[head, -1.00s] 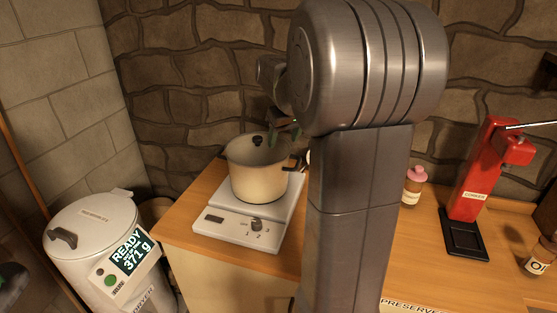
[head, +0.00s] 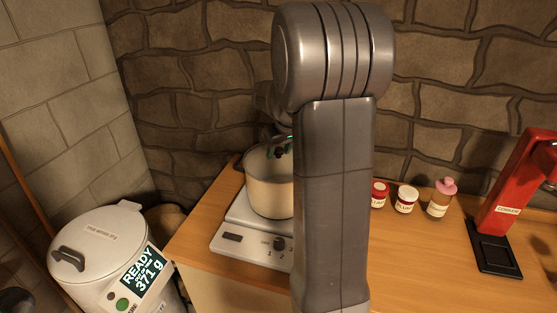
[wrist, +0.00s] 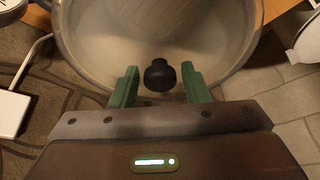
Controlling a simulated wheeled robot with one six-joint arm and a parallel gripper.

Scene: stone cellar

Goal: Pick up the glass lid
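The glass lid (head: 258,156) lies on top of a cream pot (head: 266,196), which stands on a white hot plate (head: 232,238). My arm hides the right part of the pot and lid in the head view. In the wrist view the clear lid (wrist: 215,38) fills the upper middle, with its dark round knob (wrist: 160,75) in front of the fingers. My gripper (wrist: 160,87) is open, with its green fingertips on either side of the knob and a visible gap on both sides. In the head view the fingers are mostly hidden behind my arm.
Small jars (head: 405,199) and a pink-capped bottle (head: 440,198) stand on the wooden counter (head: 410,260) to the right. A red corker (head: 515,195) stands farther right. A white canister with a display (head: 105,250) is at the left. The stone wall is close behind.

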